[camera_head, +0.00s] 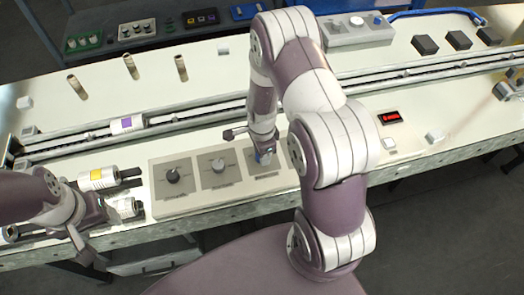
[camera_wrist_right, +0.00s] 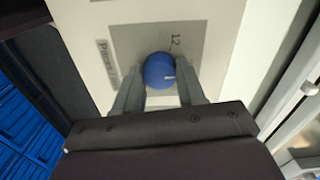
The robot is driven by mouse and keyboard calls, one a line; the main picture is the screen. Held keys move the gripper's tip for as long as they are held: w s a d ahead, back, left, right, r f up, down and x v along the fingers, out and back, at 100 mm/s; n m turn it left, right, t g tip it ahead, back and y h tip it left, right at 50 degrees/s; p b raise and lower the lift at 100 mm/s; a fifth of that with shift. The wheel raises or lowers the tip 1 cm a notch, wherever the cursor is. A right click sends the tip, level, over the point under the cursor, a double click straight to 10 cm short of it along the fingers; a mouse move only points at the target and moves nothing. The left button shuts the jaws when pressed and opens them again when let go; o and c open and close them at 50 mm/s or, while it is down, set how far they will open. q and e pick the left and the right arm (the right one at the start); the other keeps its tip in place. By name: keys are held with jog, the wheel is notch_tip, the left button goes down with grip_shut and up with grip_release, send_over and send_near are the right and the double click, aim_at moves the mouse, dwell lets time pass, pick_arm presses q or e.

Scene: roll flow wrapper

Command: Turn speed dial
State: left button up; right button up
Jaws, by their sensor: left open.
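My right gripper (camera_head: 263,152) is down at the blue dial, pointing at the panel. In the right wrist view its two fingers (camera_wrist_right: 160,88) stand on either side of the blue dial, very close to it; whether they grip it I cannot tell. My left gripper (camera_head: 85,245) is open and empty, left of the panel near the front edge.
Rollers with a yellow band (camera_head: 98,178) lie between my left arm and the panel. A conveyor rail (camera_head: 190,112) runs behind the panel. A red display (camera_head: 389,117) and small white blocks are on the right.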

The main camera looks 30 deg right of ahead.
jog(key=o, duration=0.4)
jog(key=shift+w+r, duration=0.15)
jog(key=shift+a, duration=0.1)
notch_tip(320, 180, up, 13)
jog(key=shift+f+b, duration=0.2)
jog(key=shift+b, duration=0.25)
